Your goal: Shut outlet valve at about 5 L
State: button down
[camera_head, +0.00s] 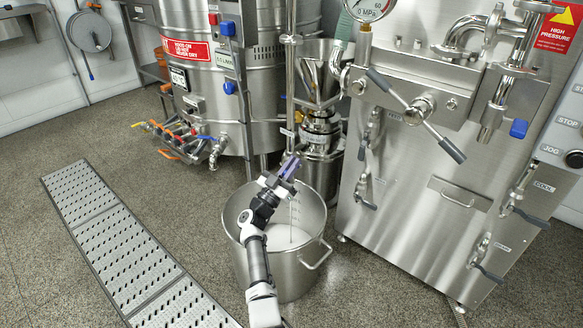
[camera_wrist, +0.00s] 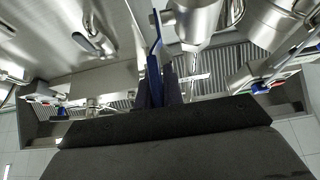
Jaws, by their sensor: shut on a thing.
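In the wrist view, my gripper (camera_wrist: 160,85) is shut on a thin blue lever (camera_wrist: 154,62), which appears to be the outlet valve handle. The valve body is largely hidden by my gripper in the head view. The steel pot (camera_head: 316,240) stands open on the floor below. White liquid (camera_head: 282,236) lies in it, and a thin white stream (camera_head: 291,222) falls into it. Marks show on the pot's inner wall, but I cannot read the level.
A steel cabinet (camera_head: 420,215) with handles stands to the right. A large tank (camera_head: 235,90) with coloured valves (camera_head: 180,140) stands behind to the left. A floor drain grate (camera_head: 120,250) runs along the left. The floor left of the pot is clear.

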jog(key=shift+f, duration=0.35)
jog(key=c, duration=1.7)
grip_release()
jog(key=shift+a, duration=0.1)
jog(key=shift+o, duration=0.9)
jog(key=shift+r, duration=0.15)
